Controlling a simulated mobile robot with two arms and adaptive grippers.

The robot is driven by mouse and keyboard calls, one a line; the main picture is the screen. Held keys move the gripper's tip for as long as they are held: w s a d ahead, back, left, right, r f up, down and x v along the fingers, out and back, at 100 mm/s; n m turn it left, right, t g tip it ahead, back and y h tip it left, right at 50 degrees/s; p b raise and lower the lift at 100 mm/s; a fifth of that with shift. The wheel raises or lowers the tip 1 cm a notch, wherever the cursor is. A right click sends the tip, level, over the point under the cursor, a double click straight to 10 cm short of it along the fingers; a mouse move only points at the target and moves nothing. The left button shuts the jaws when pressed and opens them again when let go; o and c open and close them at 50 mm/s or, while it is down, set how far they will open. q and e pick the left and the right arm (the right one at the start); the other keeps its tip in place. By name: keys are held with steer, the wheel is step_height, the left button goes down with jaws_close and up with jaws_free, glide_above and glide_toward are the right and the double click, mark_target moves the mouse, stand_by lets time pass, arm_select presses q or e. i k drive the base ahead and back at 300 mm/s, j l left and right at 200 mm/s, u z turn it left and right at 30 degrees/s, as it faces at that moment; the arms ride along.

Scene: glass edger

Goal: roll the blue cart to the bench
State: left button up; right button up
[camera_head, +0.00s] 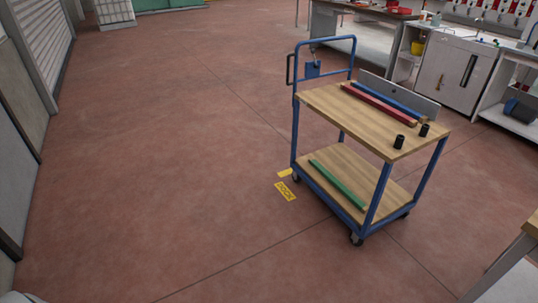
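The blue cart (376,185) stands on the reddish floor right of the middle, with a blue frame, two wooden shelves and castors. Its tall push handle (325,40) is at its far left end, with a blue tag or padlock-like piece hanging there. On the top shelf lie a red bar, a blue bar, a grey plate on edge and two small black cylinders. A green bar lies on the lower shelf. A bench (362,38) stands behind it at the back; which bench the task means, I cannot tell. Neither gripper is in view.
Yellow floor markings (285,191) lie beside the cart's left wheels. A white sink cabinet (455,72) stands at the back right. A wooden table corner (531,226) enters at the lower right. A shutter and wall line the left. The floor left of the cart is clear.

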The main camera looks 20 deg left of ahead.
mark_target(392, 140)
steer(key=u, duration=0.3)
steer(key=i+j, duration=0.15)
steer(key=i, duration=0.3)
steer(key=i+j, duration=0.15)
steer(key=i, duration=0.25)
steer(key=i+j+z, duration=0.1)
steer(key=i, duration=0.35)
steer(key=i+j, duration=0.2)
steer(key=i, duration=0.25)
